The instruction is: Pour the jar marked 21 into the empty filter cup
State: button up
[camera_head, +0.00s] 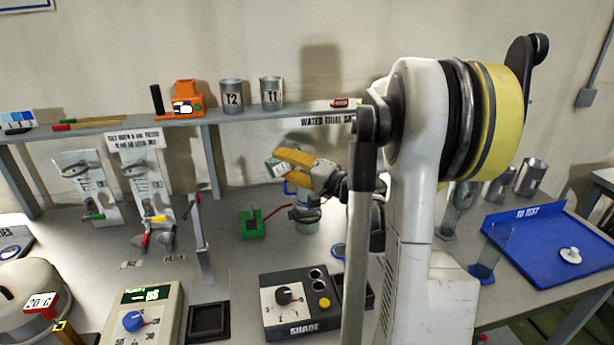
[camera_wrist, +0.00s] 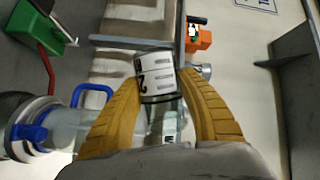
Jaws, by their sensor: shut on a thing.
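My gripper (camera_head: 284,160), with yellow fingers, is shut on a clear jar (camera_head: 279,170) above the bench. The jar is tilted and carries a white label. In the wrist view the jar (camera_wrist: 157,77) sits between the yellow fingers, its label sideways with a large 2 readable; the rest of the number is unclear. A clear cup with a blue handle (camera_wrist: 92,90) and a blue clamp (camera_wrist: 28,132) lies left of the fingers in the wrist view. The cup's inside is hidden.
A green holder (camera_head: 253,224) with a red lever stands left of the cup. A shelf (camera_head: 240,115) with cans and an orange device (camera_head: 186,100) runs behind. A black control box (camera_head: 300,302) stands in front. A blue tray (camera_head: 540,243) lies at right, beyond my arm.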

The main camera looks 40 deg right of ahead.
jog(key=shift+s+d+r+m+b, duration=0.1)
jog(key=shift+d+r+m+b, duration=0.25)
jog(key=shift+m, duration=0.15)
dwell(0.9)
jog(key=shift+d+r+m+t+b, duration=0.15)
jog(key=shift+r+m+t+b, duration=0.25)
jog(key=shift+m, duration=0.5)
dwell(0.9)
jog(key=shift+f, duration=0.1)
dwell(0.4)
